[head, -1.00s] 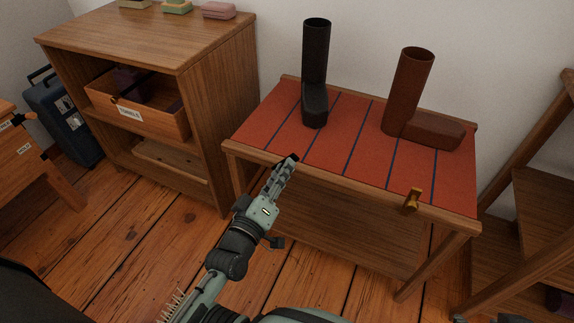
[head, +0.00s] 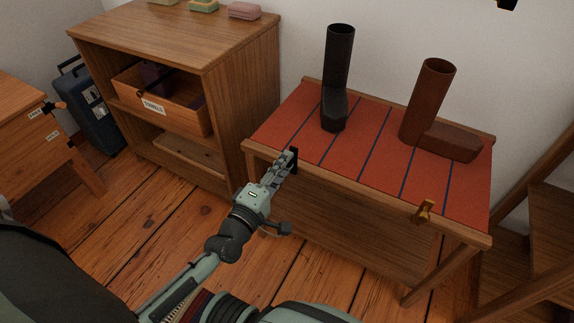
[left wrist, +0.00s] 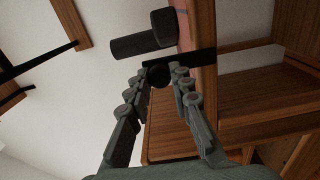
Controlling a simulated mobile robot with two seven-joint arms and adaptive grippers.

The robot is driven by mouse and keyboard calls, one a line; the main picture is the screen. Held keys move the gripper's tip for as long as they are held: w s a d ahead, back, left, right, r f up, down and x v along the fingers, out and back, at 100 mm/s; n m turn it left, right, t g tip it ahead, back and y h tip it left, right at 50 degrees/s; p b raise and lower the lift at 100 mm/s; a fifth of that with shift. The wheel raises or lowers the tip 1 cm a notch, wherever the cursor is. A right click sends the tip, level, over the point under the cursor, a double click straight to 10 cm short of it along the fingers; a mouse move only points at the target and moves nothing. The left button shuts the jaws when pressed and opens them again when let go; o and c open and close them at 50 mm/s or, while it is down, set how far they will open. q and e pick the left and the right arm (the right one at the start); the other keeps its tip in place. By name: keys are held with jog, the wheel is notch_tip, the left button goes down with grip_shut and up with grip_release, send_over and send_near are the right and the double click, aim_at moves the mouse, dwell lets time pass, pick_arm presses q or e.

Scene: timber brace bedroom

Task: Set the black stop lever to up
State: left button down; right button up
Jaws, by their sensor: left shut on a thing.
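The black stop lever (head: 294,160) is at the front left edge of the red-topped table (head: 380,130). It looks roughly upright in the head view. My left gripper (head: 286,166) is at this lever, with its fingertips against it. In the left wrist view a black round knob (left wrist: 159,76) lies between the fingertips of my left gripper (left wrist: 161,72), and a black bar (left wrist: 200,62) crosses the table's front rail beside it. The fingers are closed about the knob and partly hide the lever. My right gripper is not in view.
A wooden cabinet (head: 230,75) with an open labelled drawer (head: 160,108) stands at the left. Floor in front is clear.

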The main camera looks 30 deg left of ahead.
pick_arm(q)
jog(key=shift+a, duration=0.15)
dwell(0.4)
jog(key=c, duration=1.3)
grip_release()
jog(key=shift+c, duration=0.2)
jog(key=shift+s, duration=0.1)
jog(key=s, duration=1.1)
jog(key=shift+s+a, duration=0.15)
jog(key=shift+s, duration=0.25)
